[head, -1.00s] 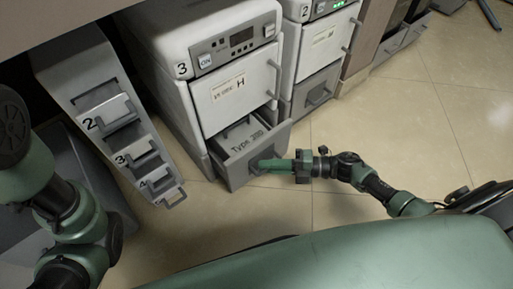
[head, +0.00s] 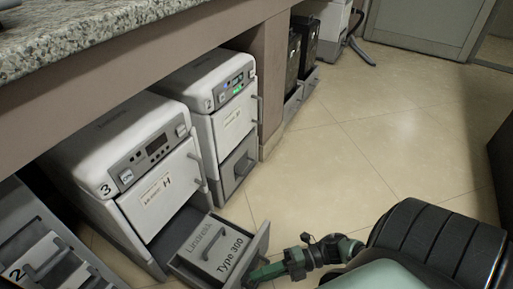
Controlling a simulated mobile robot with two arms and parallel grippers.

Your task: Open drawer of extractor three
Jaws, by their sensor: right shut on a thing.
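Extractor three (head: 133,172) is a white and grey box unit marked 3, standing under the counter at the left. Its lower grey drawer (head: 262,242) is pulled well out, showing an inner panel lettered "Type 300". The white door above it, marked H, is closed. My right gripper (head: 256,274) is shut on the drawer's handle, low in the picture; the handle is mostly hidden by the gripper and the frame's edge. My left gripper is out of view.
Extractor two (head: 226,110) stands just behind, with its lower drawer shut. A slanted rack (head: 45,255) marked 2 is at the lower left. The granite counter (head: 110,30) overhangs the units. Tiled floor (head: 350,140) is open to the right.

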